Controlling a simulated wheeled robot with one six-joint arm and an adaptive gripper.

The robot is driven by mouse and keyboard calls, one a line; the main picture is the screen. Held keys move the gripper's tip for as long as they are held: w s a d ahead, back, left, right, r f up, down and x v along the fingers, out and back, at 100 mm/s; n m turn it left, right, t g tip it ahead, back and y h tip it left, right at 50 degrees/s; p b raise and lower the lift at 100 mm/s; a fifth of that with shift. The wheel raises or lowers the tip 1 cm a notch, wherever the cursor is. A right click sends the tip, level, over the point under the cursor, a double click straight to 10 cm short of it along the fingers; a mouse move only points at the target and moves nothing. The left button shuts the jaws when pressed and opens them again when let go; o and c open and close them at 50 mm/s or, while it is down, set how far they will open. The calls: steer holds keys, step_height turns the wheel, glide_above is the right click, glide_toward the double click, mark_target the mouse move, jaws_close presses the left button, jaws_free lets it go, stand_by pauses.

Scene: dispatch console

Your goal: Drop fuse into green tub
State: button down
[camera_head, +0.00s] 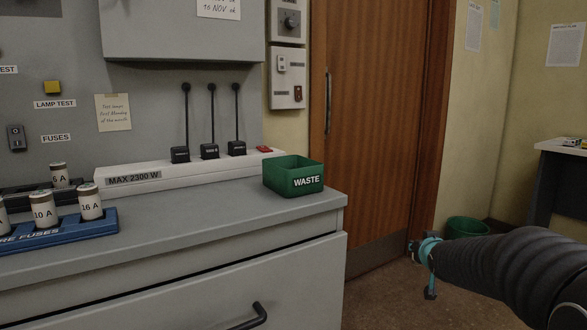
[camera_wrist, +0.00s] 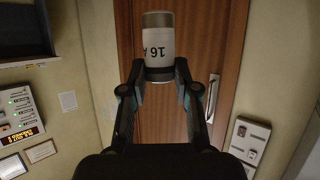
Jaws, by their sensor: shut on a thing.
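My gripper (camera_wrist: 160,88) is shut on a pale cylindrical fuse (camera_wrist: 159,40) with dark metal end caps, marked "16 A". In the wrist view the label reads upside down, and the fuse is held at the fingertips against a background of the wooden door. The green tub (camera_head: 293,177), marked "WASTE", sits on the grey console top near its right end. Its inside is mostly hidden from the head view. In the head view my arm reaches in from the right, clear of the tub; the fuse cannot be made out there.
A blue rack (camera_head: 62,235) holds several fuses at the left, with a 6 A fuse (camera_head: 59,175) behind. A green bin (camera_head: 467,227) stands on the floor by the door (camera_head: 372,130).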

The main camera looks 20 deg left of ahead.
steer(key=a+r, duration=0.2)
steer(key=r, duration=0.6)
steer(key=a+r, duration=0.3)
steer(key=r, duration=0.4)
steer(key=s+a+r+n+g+y, duration=0.1)
steer(key=s+a+r+y, duration=0.2)
steer(key=r, duration=0.4)
steer(key=s+a+r+n+p, duration=0.1)
steer(key=s+a+r+n, duration=0.15)
steer(key=s+r, duration=0.35)
steer(key=s+a+r+g+y, duration=0.1)
steer(key=s+a+r+y, duration=0.2)
steer(key=r, duration=0.6)
steer(key=n+g+y, duration=0.2)
steer(key=n, duration=0.2)
glide_above(292, 175)
steer(key=w+a, duration=0.1)
steer(key=w, duration=0.4)
step_height(292, 175, down, 6)
steer(key=shift+w+f, duration=0.2)
steer(key=shift+f, duration=2)
steer(key=shift+f+b, duration=0.35)
steer(key=shift+f+b, duration=0.3)
